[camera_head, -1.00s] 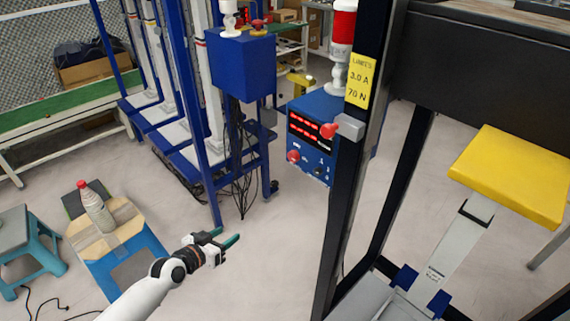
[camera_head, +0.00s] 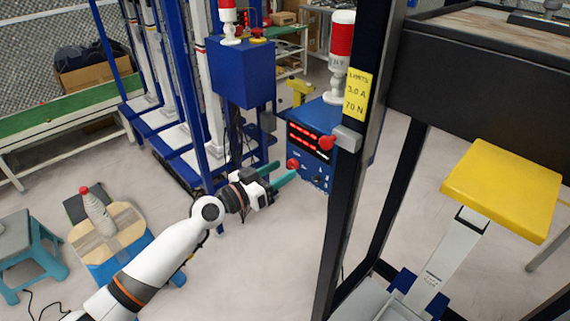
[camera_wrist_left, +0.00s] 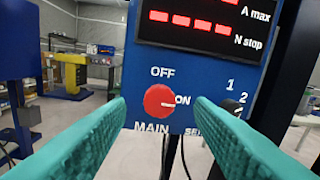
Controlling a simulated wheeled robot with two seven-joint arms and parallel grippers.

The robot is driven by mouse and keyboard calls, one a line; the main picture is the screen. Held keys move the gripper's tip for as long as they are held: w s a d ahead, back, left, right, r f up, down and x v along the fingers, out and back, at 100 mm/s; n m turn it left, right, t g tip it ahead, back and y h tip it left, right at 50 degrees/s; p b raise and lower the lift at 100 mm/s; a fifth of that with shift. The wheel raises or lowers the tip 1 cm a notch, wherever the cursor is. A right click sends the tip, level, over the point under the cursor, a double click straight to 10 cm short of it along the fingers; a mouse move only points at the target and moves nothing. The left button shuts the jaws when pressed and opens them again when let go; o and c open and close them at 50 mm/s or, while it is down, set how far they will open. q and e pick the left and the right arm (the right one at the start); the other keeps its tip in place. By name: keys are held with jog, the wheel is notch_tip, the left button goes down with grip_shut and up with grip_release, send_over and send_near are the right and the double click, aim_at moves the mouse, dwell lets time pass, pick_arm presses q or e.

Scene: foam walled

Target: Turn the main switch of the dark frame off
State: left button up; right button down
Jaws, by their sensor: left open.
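The main switch is a round red knob (camera_wrist_left: 157,100) on the front of a blue control box (camera_wrist_left: 150,50). In the left wrist view its pale mark points right, at ON; OFF is printed above and MAIN below. In the head view the knob (camera_head: 293,164) sits low on the box, beside the dark frame's upright (camera_head: 343,200). My left gripper (camera_head: 281,173) is open, its green fingers pointing at the box. In the wrist view the fingertips are left and right of the knob, with nothing held. I cannot tell whether they reach it. My right gripper is not in view.
A smaller black selector (camera_wrist_left: 232,107) is right of the main switch. A yellow pad (camera_head: 500,190) stands at the right. A bottle (camera_head: 98,212) stands on a stool at left.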

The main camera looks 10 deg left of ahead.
aim_at(294, 164)
pick_arm(q)
jog(key=shift+x, duration=1.15)
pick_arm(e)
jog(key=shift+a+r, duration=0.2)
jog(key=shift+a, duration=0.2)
pick_arm(q)
jog(key=c, duration=1)
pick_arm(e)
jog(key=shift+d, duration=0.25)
